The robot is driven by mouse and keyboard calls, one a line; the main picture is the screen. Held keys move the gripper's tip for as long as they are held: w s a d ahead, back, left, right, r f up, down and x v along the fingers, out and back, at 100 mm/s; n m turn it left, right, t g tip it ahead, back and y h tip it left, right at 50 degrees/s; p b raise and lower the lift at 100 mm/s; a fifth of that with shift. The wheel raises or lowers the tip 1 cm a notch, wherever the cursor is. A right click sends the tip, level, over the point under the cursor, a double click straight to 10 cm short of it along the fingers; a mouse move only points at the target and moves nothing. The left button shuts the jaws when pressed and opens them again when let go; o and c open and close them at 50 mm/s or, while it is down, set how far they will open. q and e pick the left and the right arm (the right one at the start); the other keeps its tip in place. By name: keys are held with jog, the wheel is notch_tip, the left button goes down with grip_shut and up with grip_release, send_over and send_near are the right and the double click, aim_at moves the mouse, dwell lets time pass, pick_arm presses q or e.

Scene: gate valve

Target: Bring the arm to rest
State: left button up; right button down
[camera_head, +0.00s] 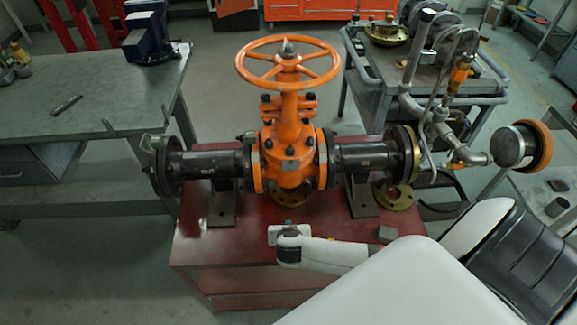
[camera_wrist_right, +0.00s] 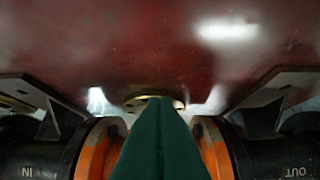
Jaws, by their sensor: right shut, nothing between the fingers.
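The gate valve has an orange handwheel (camera_head: 288,65) on top, an orange body (camera_head: 287,158) and a black pipe on each side. It stands on a dark red stand (camera_head: 200,250). My right gripper (camera_head: 275,235) is small in the head view, low in front of the valve and apart from the handwheel. In the right wrist view its green fingers (camera_wrist_right: 156,130) are together with nothing between them. That view shows the valve flanges (camera_wrist_right: 216,148) and the red stand (camera_wrist_right: 120,50) upside down. My left gripper is not in view.
A grey workbench (camera_head: 100,105) with a blue vise (camera_head: 150,35) stands at the left. A cart (camera_head: 375,85) with metal pipework (camera_head: 440,120) is at the right. A brass flange (camera_head: 394,194) lies on the stand. The stand's front left is clear.

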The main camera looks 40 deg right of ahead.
jog(key=s+a+r+m+g+y, duration=0.3)
jog(key=s+a+r+m, duration=0.6)
jog(key=m, duration=0.5)
jog(key=s+d+r+m+g+y, duration=0.1)
jog(key=s+r+m, duration=0.2)
jog(key=s+m, duration=0.3)
jog(key=s+r+m+y, duration=0.1)
jog(key=s+r+m, duration=0.3)
jog(key=m, duration=0.4)
notch_tip(320, 180, down, 24)
jog(key=g, duration=0.1)
jog(key=s+d+f+n+g, duration=0.1)
jog(key=s+d+f, duration=0.2)
jog(key=s+f, duration=1.4)
notch_tip(320, 180, down, 2)
jog(key=shift+g, duration=0.4)
jog(key=shift+d, duration=0.1)
